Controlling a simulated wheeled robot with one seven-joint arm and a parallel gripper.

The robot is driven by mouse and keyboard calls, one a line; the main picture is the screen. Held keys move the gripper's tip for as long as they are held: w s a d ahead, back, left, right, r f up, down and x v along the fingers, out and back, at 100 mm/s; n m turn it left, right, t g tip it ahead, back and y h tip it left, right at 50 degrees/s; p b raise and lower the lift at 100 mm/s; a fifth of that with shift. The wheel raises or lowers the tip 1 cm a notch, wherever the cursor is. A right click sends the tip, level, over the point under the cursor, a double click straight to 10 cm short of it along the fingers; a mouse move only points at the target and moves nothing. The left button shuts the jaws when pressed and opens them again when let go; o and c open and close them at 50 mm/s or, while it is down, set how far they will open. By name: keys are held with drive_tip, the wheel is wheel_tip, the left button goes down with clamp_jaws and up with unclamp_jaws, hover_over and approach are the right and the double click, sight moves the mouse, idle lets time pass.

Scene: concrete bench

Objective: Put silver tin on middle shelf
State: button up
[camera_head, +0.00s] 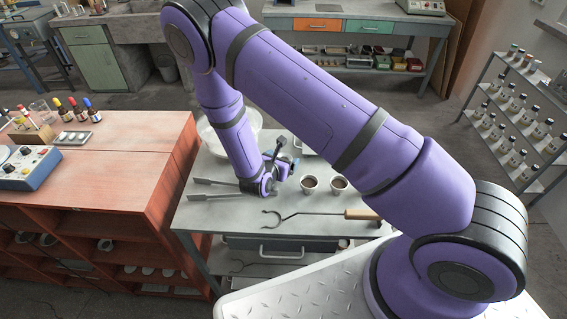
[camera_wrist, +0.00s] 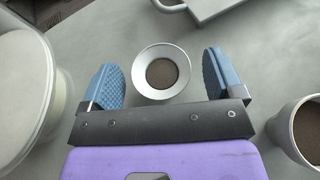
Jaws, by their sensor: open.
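In the wrist view, a small round silver tin (camera_wrist: 162,73) with a wide bright rim and brown contents stands between my fingertips. My gripper (camera_wrist: 164,76) is open, with one blue ribbed finger on each side of the tin and a gap visible on both sides. In the head view, my gripper (camera_head: 282,163) is low over the grey bench (camera_head: 235,214); I cannot make out the silver tin there, where the gripper and arm cover that spot. I cannot tell which shelf is the middle one; the bench has a lower shelf (camera_head: 262,270).
Two pale cups with dark contents (camera_head: 309,185) (camera_head: 339,186) stand right of my gripper. A large white bowl (camera_head: 236,128) is behind. Left is a red shelf unit (camera_head: 140,165); right, a bottle rack (camera_head: 515,125).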

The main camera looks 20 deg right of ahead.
drive_tip(key=shift+w+d+f, duration=0.1)
drive_tip(key=shift+w+d, duration=0.05)
drive_tip(key=shift+w, duration=0.05)
drive_tip(key=c, duration=1.1)
wheel_tip(320, 180, up, 10)
drive_tip(key=shift+r, duration=0.1)
